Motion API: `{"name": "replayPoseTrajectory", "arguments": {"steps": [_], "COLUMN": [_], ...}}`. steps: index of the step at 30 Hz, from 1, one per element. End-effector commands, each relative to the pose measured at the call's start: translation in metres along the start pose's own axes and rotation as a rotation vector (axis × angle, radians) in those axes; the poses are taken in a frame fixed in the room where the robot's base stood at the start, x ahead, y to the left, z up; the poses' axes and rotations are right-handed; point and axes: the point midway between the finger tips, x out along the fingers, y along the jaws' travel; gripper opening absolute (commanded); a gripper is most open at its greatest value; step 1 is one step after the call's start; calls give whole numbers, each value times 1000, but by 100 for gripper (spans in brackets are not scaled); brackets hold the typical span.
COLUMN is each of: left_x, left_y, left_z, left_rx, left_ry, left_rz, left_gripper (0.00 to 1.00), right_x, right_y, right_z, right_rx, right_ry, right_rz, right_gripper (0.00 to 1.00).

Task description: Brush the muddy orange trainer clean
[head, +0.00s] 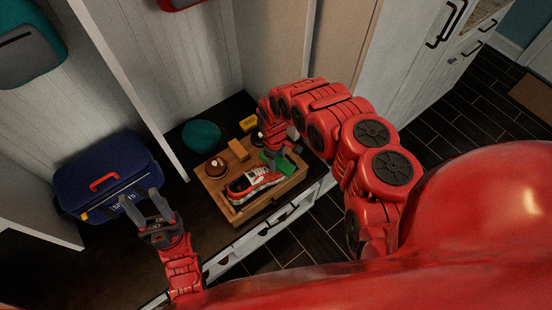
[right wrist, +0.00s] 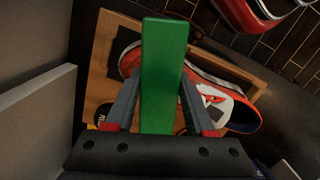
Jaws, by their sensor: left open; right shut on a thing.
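The orange trainer (head: 256,184) with white and dark parts lies in a shallow wooden tray (head: 231,217). It also shows in the right wrist view (right wrist: 213,85), partly hidden by the green block. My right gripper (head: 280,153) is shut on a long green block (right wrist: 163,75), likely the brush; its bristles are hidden. In the head view the green block (head: 281,165) is over the tray at the trainer's right end. I cannot tell whether they touch. Dark marks show on the trainer, but mud is too small to make out. My left gripper (head: 139,198) is open and empty, left of the tray.
A navy cooler-like bag (head: 105,165) with a red handle stands left, behind my left gripper. A round brown item (head: 216,166), an orange-brown block (head: 238,150), a yellow item (head: 249,123) and a teal rounded thing (head: 201,136) sit around the tray. Panels enclose the bench.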

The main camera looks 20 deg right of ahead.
Motion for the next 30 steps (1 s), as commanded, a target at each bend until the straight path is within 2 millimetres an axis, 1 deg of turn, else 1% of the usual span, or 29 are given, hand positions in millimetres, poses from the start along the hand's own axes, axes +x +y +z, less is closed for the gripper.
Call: {"name": "replayPoseTrajectory", "arguments": {"steps": [19,30], "left_x": [-4,-24], "left_y": [0,1], "left_z": [1,4], "left_rx": [0,0], "left_ry": [0,0], "left_rz": [0,0], "left_gripper": [50,50], "right_x": [3,2], "right_y": [0,8], "right_z": [-2,-26], "right_rx": [-1,-1], "right_ry": [1,2], "right_rz": [1,1], "right_gripper": [0,0]}}
